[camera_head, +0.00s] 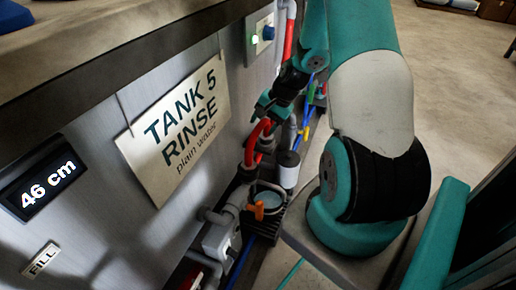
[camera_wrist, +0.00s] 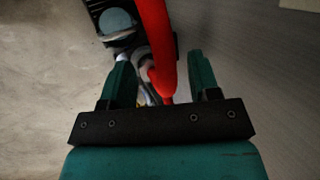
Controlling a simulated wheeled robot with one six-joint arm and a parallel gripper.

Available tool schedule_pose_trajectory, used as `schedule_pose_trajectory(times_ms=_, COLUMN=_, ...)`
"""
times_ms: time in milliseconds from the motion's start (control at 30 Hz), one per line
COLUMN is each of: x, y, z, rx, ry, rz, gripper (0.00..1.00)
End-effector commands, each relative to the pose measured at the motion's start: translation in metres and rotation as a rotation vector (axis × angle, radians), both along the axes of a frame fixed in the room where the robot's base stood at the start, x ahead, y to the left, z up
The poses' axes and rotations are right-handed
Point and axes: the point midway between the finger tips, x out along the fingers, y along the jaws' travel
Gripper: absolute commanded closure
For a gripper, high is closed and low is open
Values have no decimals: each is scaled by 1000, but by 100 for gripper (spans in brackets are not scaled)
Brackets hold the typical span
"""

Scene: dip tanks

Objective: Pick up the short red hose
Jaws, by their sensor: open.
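The short red hose (camera_head: 252,144) shows in the head view as a curved red piece beside the tank's front panel, partly hidden by my arm and gripper. In the wrist view the red hose (camera_wrist: 158,45) runs from the top edge down between my two fingers. My gripper (camera_wrist: 162,75) is open, with one teal finger on each side of the hose and gaps between. In the head view my gripper (camera_head: 267,108) is at the upper part of the hose, close to the panel. Whether a finger touches the hose I cannot tell.
The tank panel with the sign "TANK 5 RINSE" (camera_head: 178,128) stands close on the left. A black crate (camera_head: 266,222) with an orange-handled item (camera_head: 259,210) and a grey-white cylinder (camera_head: 288,169) are below the hose. Blue and yellow lines run behind. Open floor (camera_head: 450,90) lies right.

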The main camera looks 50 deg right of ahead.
Motion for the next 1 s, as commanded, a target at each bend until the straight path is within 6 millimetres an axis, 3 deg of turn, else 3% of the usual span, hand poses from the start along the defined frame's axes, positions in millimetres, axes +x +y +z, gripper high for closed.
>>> schedule_pose_trajectory(times_ms=200, x=14, y=10, z=-31, rx=2, ry=2, rz=1, gripper=44)
schedule_pose_trajectory(times_ms=500, x=16, y=12, z=-36, rx=1, ry=0, rz=0, gripper=44)
schedule_pose_trajectory(times_ms=533, x=16, y=12, z=-36, rx=1, ry=0, rz=0, gripper=46)
schedule_pose_trajectory(times_ms=767, x=16, y=11, z=-36, rx=0, ry=1, rz=1, gripper=99)
schedule_pose_trajectory(times_ms=1000, x=16, y=11, z=-35, rx=0, ry=-1, rz=1, gripper=100)
